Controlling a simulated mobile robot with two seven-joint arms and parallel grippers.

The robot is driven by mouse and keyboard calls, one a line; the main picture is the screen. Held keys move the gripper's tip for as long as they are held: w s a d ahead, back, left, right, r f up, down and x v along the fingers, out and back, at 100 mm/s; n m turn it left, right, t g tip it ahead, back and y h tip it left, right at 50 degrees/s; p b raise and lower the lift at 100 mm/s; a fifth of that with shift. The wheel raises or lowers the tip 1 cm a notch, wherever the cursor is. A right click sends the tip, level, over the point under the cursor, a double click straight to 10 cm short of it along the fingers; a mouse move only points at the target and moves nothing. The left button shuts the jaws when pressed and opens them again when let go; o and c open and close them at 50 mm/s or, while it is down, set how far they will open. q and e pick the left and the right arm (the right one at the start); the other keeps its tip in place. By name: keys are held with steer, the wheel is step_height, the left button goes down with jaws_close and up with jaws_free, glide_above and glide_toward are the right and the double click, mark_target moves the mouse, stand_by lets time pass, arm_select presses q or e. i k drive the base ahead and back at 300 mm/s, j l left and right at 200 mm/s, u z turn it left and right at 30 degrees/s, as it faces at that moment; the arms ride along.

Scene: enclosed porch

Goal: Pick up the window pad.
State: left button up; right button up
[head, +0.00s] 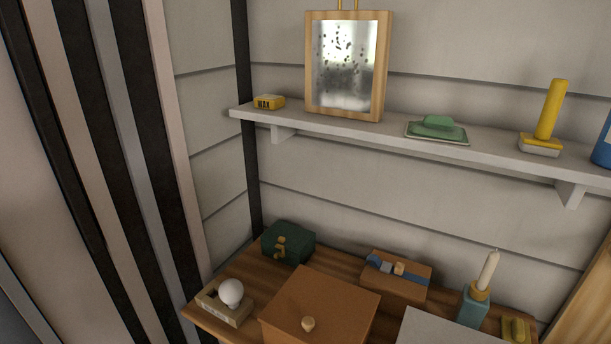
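A tool with an upright yellow handle on a pale grey-white pad (541,145) stands on the right part of the wall shelf; it looks like a window pad. A green block (437,124), maybe soap or a sponge, lies on a flat dish (412,135) to its left. A small yellow and green block (516,329) is partly cut off at the bottom right, so I cannot tell what it is. Neither of my grippers is in view.
The shelf (330,128) also holds a yellow wax block (269,102), a framed mirror (313,63) and a cut-off blue item (604,148). Below, a wooden surface (340,262) carries several boxes, a white bulb (231,291) and a candle (488,269).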

mark_target(438, 128)
steer(key=i+j, duration=0.1)
steer(key=j, duration=0.2)
steer(key=i+j, duration=0.1)
steer(key=j, duration=0.15)
steer(key=j+z, duration=0.15)
steer(key=z, duration=1.1)
steer(key=i+j, duration=0.05)
